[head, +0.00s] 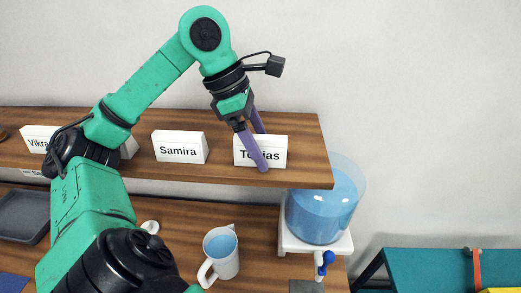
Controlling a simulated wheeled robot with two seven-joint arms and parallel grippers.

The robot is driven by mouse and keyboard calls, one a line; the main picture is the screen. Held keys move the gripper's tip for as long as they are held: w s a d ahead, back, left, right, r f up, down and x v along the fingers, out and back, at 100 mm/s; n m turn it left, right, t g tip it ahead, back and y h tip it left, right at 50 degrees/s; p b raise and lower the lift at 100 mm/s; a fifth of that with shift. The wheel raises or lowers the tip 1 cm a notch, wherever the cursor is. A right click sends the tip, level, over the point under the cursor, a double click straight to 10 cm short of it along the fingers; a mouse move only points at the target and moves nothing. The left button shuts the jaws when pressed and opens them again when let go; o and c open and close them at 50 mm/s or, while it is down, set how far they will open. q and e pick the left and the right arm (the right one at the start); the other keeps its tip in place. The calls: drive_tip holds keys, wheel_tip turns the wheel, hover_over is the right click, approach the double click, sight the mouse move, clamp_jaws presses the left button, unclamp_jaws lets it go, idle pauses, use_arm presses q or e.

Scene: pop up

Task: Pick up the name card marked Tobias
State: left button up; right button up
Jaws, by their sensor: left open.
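The name card marked Tobias (276,149) is white and stands upright near the right end of a wooden shelf (225,182). My left gripper (262,150) is at this card, coming down from above. One purple finger passes in front of the card and covers part of the name. The other finger is on the far side, its lower end hidden behind the card. The gripper is open, with the card between its fingers; I cannot tell whether either finger touches it. My right gripper is not in view.
The Samira card (180,147) stands to the left on the shelf, and the partly hidden Vikra card (36,138) farther left. Below are a white jug (222,258) and a dark tray (22,215). A clear container of blue liquid (322,215) stands just past the shelf's right end.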

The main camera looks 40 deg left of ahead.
use_arm(q)
clamp_jaws()
drive_tip(key=shift+r, duration=0.1)
